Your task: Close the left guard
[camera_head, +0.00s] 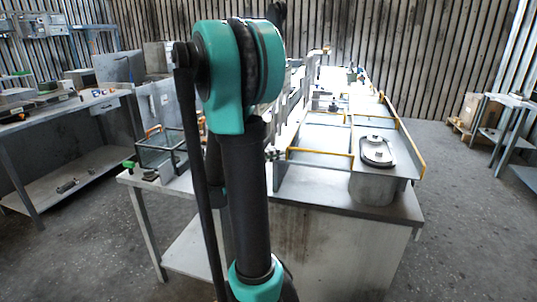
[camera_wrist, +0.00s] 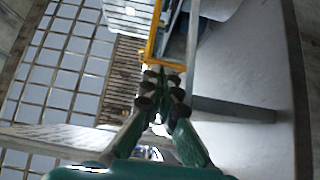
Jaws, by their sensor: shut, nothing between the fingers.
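The metal housing (camera_head: 372,184) with a round lid (camera_head: 377,150) stands on the bench at right of centre in the head view. A yellow bar (camera_head: 320,152) runs across its near left side, and a yellow-edged guard (camera_head: 409,150) stands along its right side. I cannot tell for sure which part is the left guard; my arm hides much of that side. In the wrist view, my gripper (camera_wrist: 163,76) is shut and empty. A yellow bar (camera_wrist: 153,36) with a bend lies just beyond the fingertips; whether they touch is unclear. My gripper is hidden in the head view.
An open frame with an orange handle (camera_head: 158,134) stands on the bench's left end. A cluttered side table (camera_head: 60,112) is at left, and a small table (camera_head: 507,100) at far right. The floor right of the bench (camera_head: 460,220) is clear.

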